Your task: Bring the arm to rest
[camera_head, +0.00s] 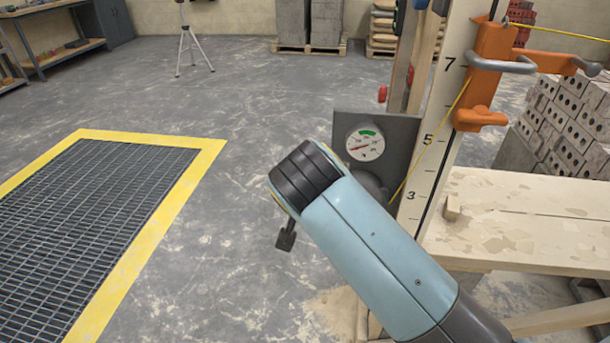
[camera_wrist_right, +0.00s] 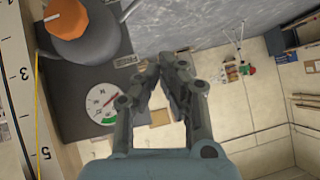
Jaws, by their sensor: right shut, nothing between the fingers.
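My right arm (camera_head: 365,240) comes in from the lower right in the head view, its dark-banded joint in front of the floor and beside the gauge panel. A small dark piece pokes out below that joint; I cannot tell whether it is a fingertip. In the right wrist view my right gripper (camera_wrist_right: 163,66) is shut and empty, with the gauge panel beside it on the left. The round gauge (camera_head: 365,142) has a red needle and a green band; it also shows in the wrist view (camera_wrist_right: 102,104). My left gripper is in neither view.
A numbered board (camera_head: 438,135) with an orange clamp (camera_head: 492,65) stands right of the arm. A wooden bench (camera_head: 520,215) and bricks (camera_head: 570,110) are further right. Floor left is clear around a yellow-edged grate (camera_head: 200,160).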

